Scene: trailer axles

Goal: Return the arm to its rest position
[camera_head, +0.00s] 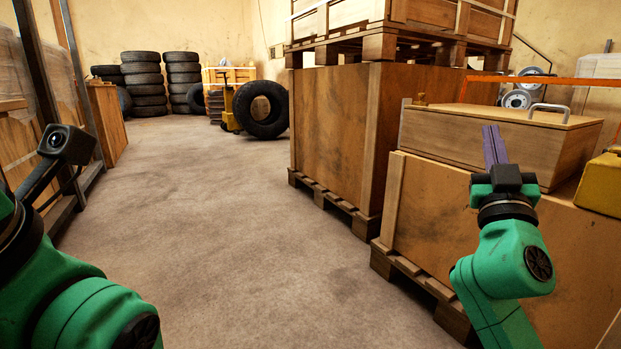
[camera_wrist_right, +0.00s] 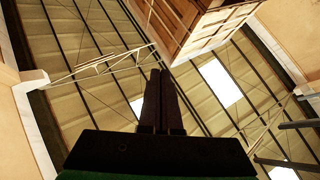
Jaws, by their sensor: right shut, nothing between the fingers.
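My right arm rises at the lower right of the head view. Its gripper (camera_head: 494,146) points upward, with the purple fingers together and nothing between them. It stands in front of a wooden box with a metal handle (camera_head: 480,133). In the right wrist view the dark fingers (camera_wrist_right: 161,95) lie side by side and point up toward the ceiling. My left arm fills the lower left of the head view, with a camera-like part on it; the left gripper's fingers do not show.
The wooden box rests on a large crate (camera_head: 430,205) close to my right arm. Taller stacked crates (camera_head: 330,135) stand beyond. A yellow object (camera_head: 600,185) lies at the right edge. Tyres (camera_head: 143,85) are stacked at the back. The concrete floor (camera_head: 220,230) in the middle is clear.

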